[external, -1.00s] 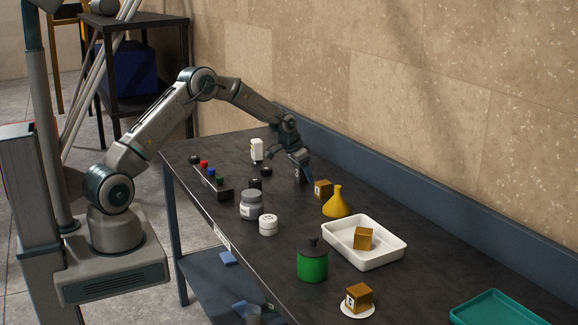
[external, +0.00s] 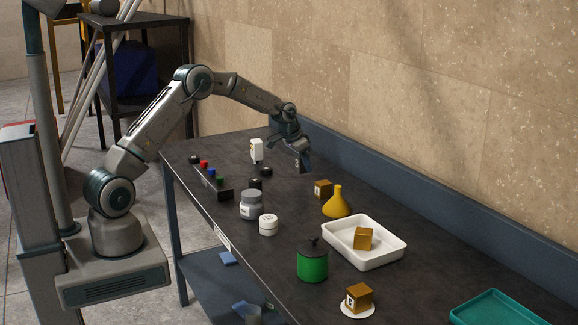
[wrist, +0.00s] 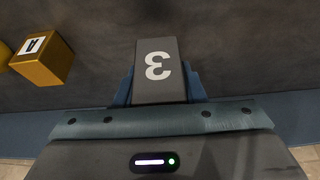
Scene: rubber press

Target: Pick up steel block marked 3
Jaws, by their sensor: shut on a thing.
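The dark grey steel block (wrist: 158,70) bears a white 3 and sits between the two blue fingers of my gripper (wrist: 160,88) in the wrist view. My gripper is shut on it. In the external view my gripper (external: 303,164) is over the back of the dark table, and the steel block (external: 299,164) is small and partly covered by the fingers. It appears to be held a little above the tabletop.
A brass block (external: 322,189) stands near my gripper; it also shows in the wrist view (wrist: 42,60). A yellow funnel (external: 337,203), a white tray (external: 388,257) with a brass block, and a green canister (external: 312,264) stand further right. A white bottle (external: 257,150) is left.

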